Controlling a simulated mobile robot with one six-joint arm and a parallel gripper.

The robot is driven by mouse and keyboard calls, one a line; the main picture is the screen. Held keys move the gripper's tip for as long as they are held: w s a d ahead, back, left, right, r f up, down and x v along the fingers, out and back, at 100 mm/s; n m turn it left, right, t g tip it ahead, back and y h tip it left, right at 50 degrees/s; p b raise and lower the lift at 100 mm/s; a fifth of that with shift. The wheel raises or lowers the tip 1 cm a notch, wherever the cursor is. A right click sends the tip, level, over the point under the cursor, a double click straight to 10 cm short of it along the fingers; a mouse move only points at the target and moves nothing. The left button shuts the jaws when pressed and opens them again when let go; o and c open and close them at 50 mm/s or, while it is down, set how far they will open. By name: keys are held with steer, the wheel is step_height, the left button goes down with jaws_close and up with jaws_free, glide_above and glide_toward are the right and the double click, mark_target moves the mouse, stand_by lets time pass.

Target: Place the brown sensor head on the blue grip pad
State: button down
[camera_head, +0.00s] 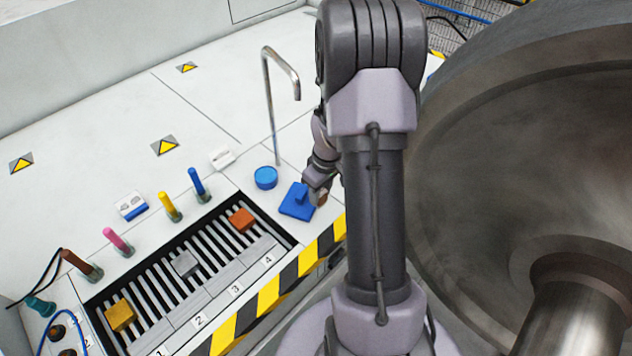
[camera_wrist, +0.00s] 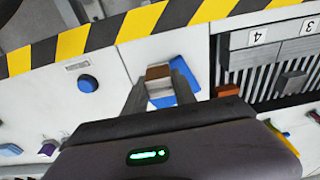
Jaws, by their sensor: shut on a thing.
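My gripper (camera_wrist: 160,88) is shut on the brown sensor head (camera_wrist: 158,72), which sits between the two grey fingertips in the wrist view. Its top is brown and a pale face shows below. The blue grip pad (camera_head: 296,208) lies on the white bench beyond the right end of the slotted rack, with a raised blue part on it. In the wrist view the pad (camera_wrist: 197,72) shows beside and behind the right finger. My gripper (camera_head: 320,188) is at the pad's right edge in the head view, partly hidden by my arm. I cannot tell whether the head touches the pad.
The slotted rack (camera_head: 212,284) holds orange (camera_head: 242,218), grey (camera_head: 186,263) and yellow (camera_head: 120,315) blocks. A blue disc (camera_head: 265,177) and a bent metal pipe (camera_head: 268,100) stand behind the pad. Coloured posts line the rack. A large metal wheel (camera_head: 520,150) fills the right side.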

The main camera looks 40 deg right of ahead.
steer(key=s+a+r+p, duration=0.25)
steer(key=s+a, duration=0.35)
steer(key=s, duration=0.4)
steer(key=w+d+f+p, duration=0.1)
steer(key=w+d, duration=0.1)
steer(key=w, duration=0.2)
steer(key=w+d+f+p, duration=0.1)
steer(key=w+d, duration=0.2)
steer(key=w, duration=0.2)
steer(key=w+d+f+p, duration=0.1)
steer(key=w+d+p, duration=0.1)
steer(key=w, duration=0.3)
steer(key=shift+d, duration=0.45)
step_height(320, 180, down, 3)
steer(key=shift+f+b, duration=0.2)
steer(key=shift+b, duration=0.5)
steer(key=shift+r, duration=0.15)
steer(key=c, duration=1.3)
jaws_free()
steer(key=shift+f, duration=0.2)
steer(key=shift+r, duration=0.15)
